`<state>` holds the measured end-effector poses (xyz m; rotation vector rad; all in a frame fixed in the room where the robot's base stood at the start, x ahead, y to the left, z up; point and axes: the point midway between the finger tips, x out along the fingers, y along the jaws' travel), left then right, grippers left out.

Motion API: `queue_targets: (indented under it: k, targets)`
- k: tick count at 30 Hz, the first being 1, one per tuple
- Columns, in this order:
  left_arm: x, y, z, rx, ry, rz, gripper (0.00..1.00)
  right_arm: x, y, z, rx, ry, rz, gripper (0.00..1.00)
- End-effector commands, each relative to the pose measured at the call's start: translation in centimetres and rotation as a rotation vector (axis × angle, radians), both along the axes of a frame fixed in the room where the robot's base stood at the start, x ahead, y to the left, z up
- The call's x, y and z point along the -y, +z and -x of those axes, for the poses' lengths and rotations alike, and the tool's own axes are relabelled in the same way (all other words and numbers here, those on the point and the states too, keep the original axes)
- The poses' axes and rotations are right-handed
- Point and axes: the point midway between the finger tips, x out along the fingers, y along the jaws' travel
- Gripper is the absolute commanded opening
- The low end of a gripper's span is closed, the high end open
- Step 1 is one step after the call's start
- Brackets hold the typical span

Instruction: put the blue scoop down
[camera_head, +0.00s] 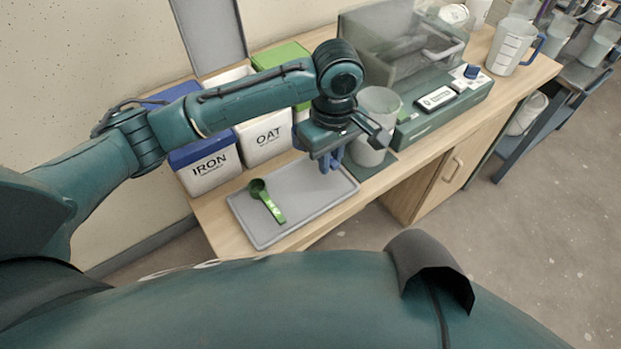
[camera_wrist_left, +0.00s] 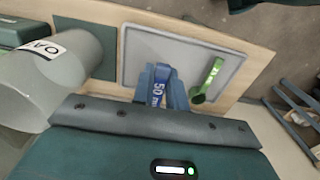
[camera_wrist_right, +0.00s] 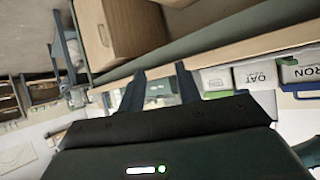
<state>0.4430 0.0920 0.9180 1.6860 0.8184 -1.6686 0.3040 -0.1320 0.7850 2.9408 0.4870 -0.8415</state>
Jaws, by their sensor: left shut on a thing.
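My left gripper (camera_head: 330,163) is shut on the blue scoop (camera_head: 337,157) and holds it over the right back part of the grey tray (camera_head: 262,243). In the left wrist view the scoop's blue handle (camera_wrist_left: 159,86), marked 50, sits between the fingertips; its bowl is not clearly visible. I cannot tell whether the scoop touches the tray. A green scoop (camera_head: 267,200) lies on the tray's left half, apart from the blue one. My right gripper (camera_wrist_right: 160,88) is open and empty in the right wrist view, away from the tray.
A clear container (camera_head: 377,112) stands close to the right of my left gripper, before the scale (camera_head: 437,103). The IRON bucket (camera_head: 208,171) and OAT bucket (camera_head: 265,140) stand behind the tray. A pitcher (camera_head: 508,48) is farther right. The tray's middle is bare.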

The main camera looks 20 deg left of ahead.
Motion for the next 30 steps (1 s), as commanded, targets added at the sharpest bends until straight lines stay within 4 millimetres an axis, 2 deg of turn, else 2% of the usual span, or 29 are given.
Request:
queue_targets:
  k: [3,6,13,18,30]
  targets:
    - [-0.1,-2.6,0.1,-0.003,0.002,-0.004,0.0,0.0,-0.1,-0.2,0.007,0.003,0.002,0.34]
    - [-0.1,-4.2,0.1,-0.003,0.0,-0.003,0.0,0.0,0.0,-0.3,0.012,0.006,0.003,0.34]
    - [-0.1,-6.1,0.1,-0.001,-0.001,-0.003,0.0,-0.1,0.1,-0.4,0.018,0.011,0.002,0.34]
    - [-0.1,-8.5,0.1,-0.003,0.0,-0.003,0.0,-0.2,0.0,-0.4,0.021,0.013,-0.002,0.34]
    - [0.0,-9.1,0.1,0.0,-0.001,-0.001,0.0,-0.3,0.5,-0.5,0.025,0.01,-0.007,0.34]
